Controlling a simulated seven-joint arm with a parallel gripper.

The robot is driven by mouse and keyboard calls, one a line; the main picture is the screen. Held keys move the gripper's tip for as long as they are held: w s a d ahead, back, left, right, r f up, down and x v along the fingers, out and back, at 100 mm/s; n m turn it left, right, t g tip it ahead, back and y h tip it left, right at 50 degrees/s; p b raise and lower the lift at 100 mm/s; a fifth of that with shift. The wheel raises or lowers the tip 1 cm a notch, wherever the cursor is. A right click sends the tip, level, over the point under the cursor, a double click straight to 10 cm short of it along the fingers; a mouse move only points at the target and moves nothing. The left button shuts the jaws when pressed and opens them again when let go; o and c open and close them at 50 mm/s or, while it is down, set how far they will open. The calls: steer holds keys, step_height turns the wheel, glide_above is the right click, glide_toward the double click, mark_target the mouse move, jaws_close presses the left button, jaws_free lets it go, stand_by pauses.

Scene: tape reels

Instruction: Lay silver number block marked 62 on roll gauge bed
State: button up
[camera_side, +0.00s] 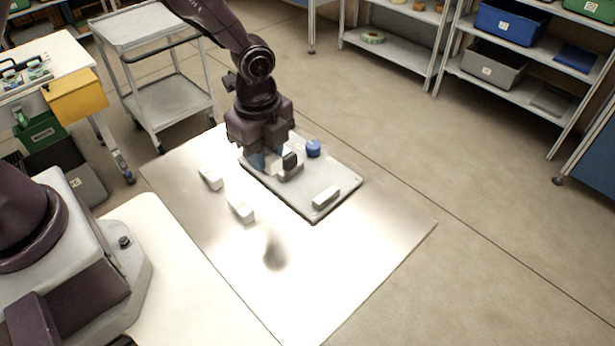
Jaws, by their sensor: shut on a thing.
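The roll gauge bed (333,177) looks like a flat grey plate with a dark edge, lying on the shiny metal table sheet. My gripper (274,162) is low over its back left part, pointing down. It is shut on a small pale block (273,165), mostly hidden between the fingers. I cannot read any number on it, nor tell whether it touches the bed. Two other pale blocks lie on the sheet left of the bed: one farther back (210,179) and one nearer (241,210). Their markings are not legible.
On the bed are a blue round piece (313,148) right of my gripper, a pale bar (326,197) near the front, and a grey piece (291,173) close beside the fingers. The front of the metal sheet (340,265) is clear. A grey cart (178,95) stands behind.

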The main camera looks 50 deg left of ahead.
glide_above(308, 186)
step_height(308, 186, down, 7)
steer(key=shift+s+f, duration=0.15)
steer(key=shift+f, duration=1.6)
steer(key=o, duration=1)
steer(key=shift+f, duration=0.15)
